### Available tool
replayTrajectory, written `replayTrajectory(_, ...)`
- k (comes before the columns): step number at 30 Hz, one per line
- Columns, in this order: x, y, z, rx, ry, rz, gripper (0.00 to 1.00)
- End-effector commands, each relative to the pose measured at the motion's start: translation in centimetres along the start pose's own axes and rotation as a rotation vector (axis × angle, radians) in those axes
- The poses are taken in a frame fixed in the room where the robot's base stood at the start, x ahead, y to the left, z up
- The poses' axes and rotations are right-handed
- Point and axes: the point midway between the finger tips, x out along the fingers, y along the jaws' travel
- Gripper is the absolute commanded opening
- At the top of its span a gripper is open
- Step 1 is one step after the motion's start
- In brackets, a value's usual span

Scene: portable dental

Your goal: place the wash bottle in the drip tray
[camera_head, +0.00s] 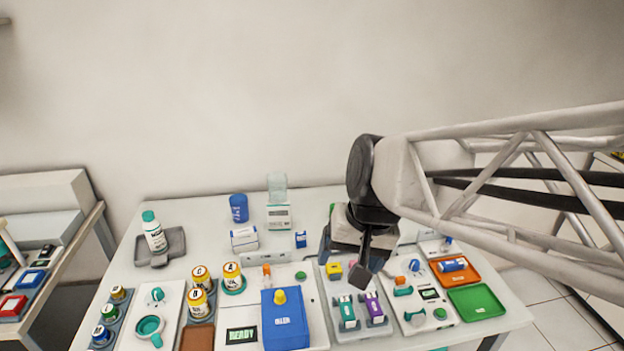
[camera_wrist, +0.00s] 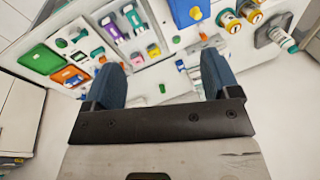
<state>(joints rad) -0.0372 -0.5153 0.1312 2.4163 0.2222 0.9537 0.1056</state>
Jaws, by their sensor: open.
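The wash bottle is a white bottle with a green cap (camera_head: 153,232) at the left back of the table. It stands in the grey drip tray (camera_head: 176,243), its base within the tray's outline. In the wrist view the bottle (camera_wrist: 279,38) and tray (camera_wrist: 262,36) show at the upper right. My gripper (camera_head: 347,255) is over the right half of the table, well away from the bottle. In the wrist view its two blue fingers (camera_wrist: 162,65) are spread with nothing between them. The gripper hides part of the table's back right.
A blue box (camera_head: 285,322), several yellow-labelled jars (camera_head: 200,280), a blue jar (camera_head: 239,208) and a clear container (camera_head: 277,186) crowd the table. Orange (camera_head: 468,276) and green (camera_head: 477,303) trays lie at right. Bare table (camera_head: 205,222) shows right of the drip tray.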

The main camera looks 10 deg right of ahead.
Motion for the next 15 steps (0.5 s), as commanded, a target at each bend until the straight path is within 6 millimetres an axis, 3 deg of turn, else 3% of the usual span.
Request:
replayTrajectory(7,-1.2,4.4,4.0,-0.135,0.071,0.135,0.82)
replayTrajectory(15,-1.5,5.9,5.4,-0.186,0.093,0.189,0.82)
